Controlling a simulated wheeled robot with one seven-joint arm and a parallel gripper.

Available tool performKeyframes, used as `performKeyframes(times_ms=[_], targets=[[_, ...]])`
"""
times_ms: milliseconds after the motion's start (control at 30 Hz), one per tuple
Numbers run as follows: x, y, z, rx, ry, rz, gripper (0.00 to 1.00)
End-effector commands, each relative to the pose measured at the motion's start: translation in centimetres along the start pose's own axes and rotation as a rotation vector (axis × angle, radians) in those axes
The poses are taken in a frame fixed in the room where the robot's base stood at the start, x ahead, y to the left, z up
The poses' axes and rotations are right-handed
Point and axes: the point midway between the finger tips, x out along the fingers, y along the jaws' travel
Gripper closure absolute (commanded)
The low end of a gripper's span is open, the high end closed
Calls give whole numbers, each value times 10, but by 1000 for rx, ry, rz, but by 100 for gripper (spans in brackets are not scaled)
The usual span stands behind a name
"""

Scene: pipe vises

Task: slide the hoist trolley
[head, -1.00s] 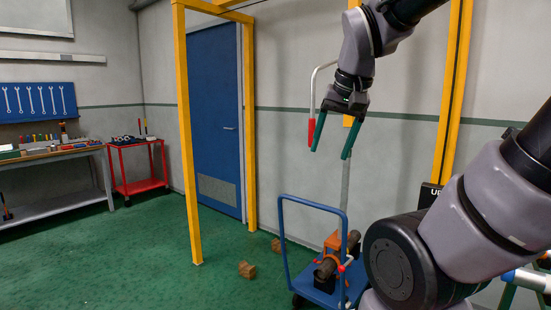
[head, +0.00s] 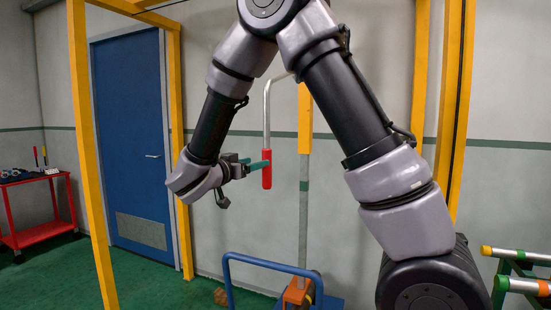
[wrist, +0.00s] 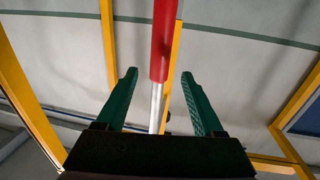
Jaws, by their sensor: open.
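A red handle grip (head: 267,172) hangs at the lower end of a bent grey bar (head: 267,110), beside an upright yellow member (head: 305,118) with a grey pole below it. The trolley itself is not clearly visible; my arm covers much of the upper area. My gripper (head: 264,160) points sideways at the grip, its green fingertips at the grip's upper part. In the wrist view, my gripper (wrist: 158,75) is open, with one finger on each side of the red grip (wrist: 163,40) and its grey bar (wrist: 155,105). Contact cannot be told.
Yellow frame posts (head: 92,150) stand at left and right. A blue cart (head: 270,262) with an orange vise (head: 297,292) stands below the handle. A red tool trolley (head: 35,210) is far left, pipes on a green stand (head: 520,270) lower right. A blue door (head: 130,140) is behind.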

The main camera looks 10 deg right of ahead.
Motion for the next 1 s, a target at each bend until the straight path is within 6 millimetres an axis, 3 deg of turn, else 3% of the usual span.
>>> performKeyframes(times_ms=[600, 1000], targets=[[97, 0, 0, 2, 3, 1, 31], [106, 0, 0, 2, 2, -1, 31]])
